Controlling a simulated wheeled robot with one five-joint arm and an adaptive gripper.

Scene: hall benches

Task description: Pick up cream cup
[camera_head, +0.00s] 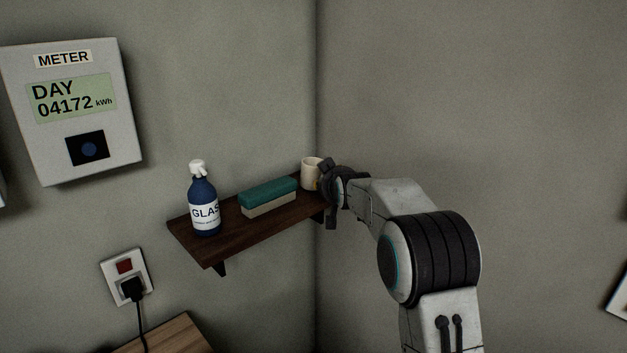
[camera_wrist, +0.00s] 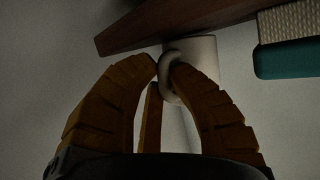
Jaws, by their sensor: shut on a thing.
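The cream cup (camera_head: 310,173) stands upright at the right end of a dark wooden wall shelf (camera_head: 226,239), near the room corner. My gripper (camera_head: 324,177) reaches it from the right and hides part of its right side. In the wrist view the cup (camera_wrist: 204,54) appears at the top middle, with its handle towards my fingers. My gripper (camera_wrist: 164,66) is shut on the cup at its handle. The cup looks to be at shelf level; I cannot tell whether it still touches the board.
A meter box (camera_head: 72,112) and a socket with a plug (camera_head: 127,277) are on the left wall. The right wall is close behind my arm.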

